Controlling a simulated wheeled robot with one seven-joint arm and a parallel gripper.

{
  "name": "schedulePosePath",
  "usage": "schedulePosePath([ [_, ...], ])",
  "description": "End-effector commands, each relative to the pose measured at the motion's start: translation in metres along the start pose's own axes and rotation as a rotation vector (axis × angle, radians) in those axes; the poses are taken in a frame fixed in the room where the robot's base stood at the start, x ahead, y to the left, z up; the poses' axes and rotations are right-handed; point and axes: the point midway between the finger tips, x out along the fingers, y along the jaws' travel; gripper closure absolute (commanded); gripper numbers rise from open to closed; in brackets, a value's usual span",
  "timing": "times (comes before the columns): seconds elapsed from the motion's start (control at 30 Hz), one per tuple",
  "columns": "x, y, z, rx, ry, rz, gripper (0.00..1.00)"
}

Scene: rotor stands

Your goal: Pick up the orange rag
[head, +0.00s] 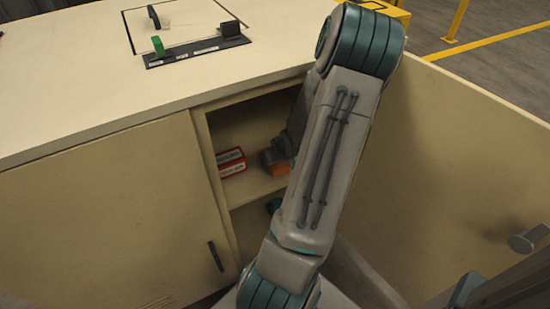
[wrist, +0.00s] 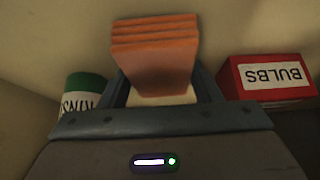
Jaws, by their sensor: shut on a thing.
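The orange rag (wrist: 153,52) is a folded, layered cloth. In the wrist view it stands between the two fingers of my gripper (wrist: 160,88), which is shut on it. In the head view the rag (head: 277,169) shows as an orange patch inside the open cabinet, on the upper shelf. My gripper (head: 275,155) is just behind it there, partly hidden by my own arm. I cannot tell whether the rag still touches the shelf.
A green-topped can (wrist: 85,95) is on the other side. The cabinet door (head: 450,170) stands open at right.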

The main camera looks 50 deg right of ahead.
Motion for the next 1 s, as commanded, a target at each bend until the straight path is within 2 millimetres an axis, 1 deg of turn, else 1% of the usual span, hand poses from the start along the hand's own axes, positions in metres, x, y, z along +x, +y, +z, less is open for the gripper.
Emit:
schedulePosePath([
  [0.03, -0.006, 0.000, -0.004, 0.000, 0.000, 0.001, 0.65],
  [0.27, -0.027, 0.000, -0.018, 0.000, 0.002, 0.001, 0.65],
  [0.37, -0.036, 0.001, 0.000, 0.002, -0.003, 0.001, 0.65],
  [0.47, -0.049, 0.001, 0.021, 0.004, -0.004, 0.002, 0.65],
  [0.63, -0.076, 0.000, 0.061, 0.005, -0.003, 0.001, 0.65],
  [0.73, -0.083, -0.002, 0.064, 0.005, 0.001, -0.010, 0.65],
  [1.0, -0.098, -0.001, 0.085, 0.004, -0.001, -0.006, 0.65],
])
